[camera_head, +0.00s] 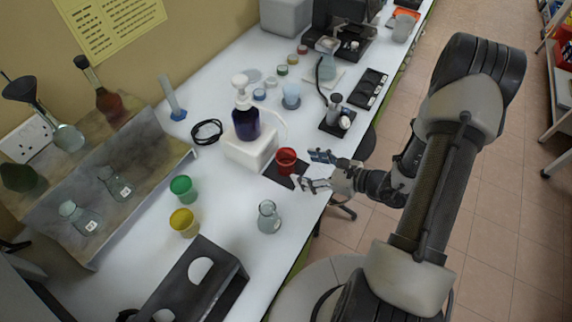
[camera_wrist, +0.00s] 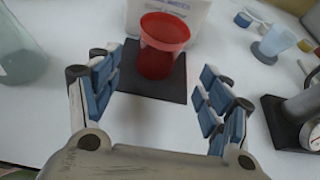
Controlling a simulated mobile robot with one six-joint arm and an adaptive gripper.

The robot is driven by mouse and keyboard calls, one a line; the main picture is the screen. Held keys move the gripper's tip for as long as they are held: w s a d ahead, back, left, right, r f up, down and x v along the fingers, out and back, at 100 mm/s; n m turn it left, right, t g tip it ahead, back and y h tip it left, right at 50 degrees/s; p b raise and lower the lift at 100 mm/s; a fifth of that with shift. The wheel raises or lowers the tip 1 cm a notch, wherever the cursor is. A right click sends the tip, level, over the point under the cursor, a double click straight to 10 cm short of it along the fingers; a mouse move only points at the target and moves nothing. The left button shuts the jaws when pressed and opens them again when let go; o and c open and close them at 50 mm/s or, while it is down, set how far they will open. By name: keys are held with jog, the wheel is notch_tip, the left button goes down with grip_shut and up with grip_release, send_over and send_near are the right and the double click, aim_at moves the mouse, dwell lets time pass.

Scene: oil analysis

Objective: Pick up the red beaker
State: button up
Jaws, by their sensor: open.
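The red beaker (camera_head: 286,161) stands upright on a dark square mat (camera_head: 272,174) near the front edge of the bench. It also shows in the wrist view (camera_wrist: 160,52), ahead of and between my fingers. My gripper (camera_head: 315,170) is open and empty, just right of the beaker in the head view. In the wrist view my gripper (camera_wrist: 160,88) has its blue-padded fingers spread, one on each side of the beaker's line. The fingertips appear short of the beaker and apart from it.
A white block (camera_head: 248,152) with a dark pump bottle (camera_head: 245,118) stands just behind the beaker. A clear flask (camera_head: 268,217) stands nearer, and a dark stand (camera_head: 336,120) lies on the other side. Green (camera_head: 183,189) and yellow (camera_head: 184,222) beakers stand to the left.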

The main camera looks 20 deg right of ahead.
aim_at(294, 166)
jog(key=b+x, duration=0.1)
jog(key=x, duration=0.4)
jog(key=shift+w+a+f, duration=0.1)
jog(key=shift+w+a, duration=0.05)
jog(key=shift+a, duration=0.3)
jog(key=shift+c, duration=0.3)
jog(key=c, duration=1.2)
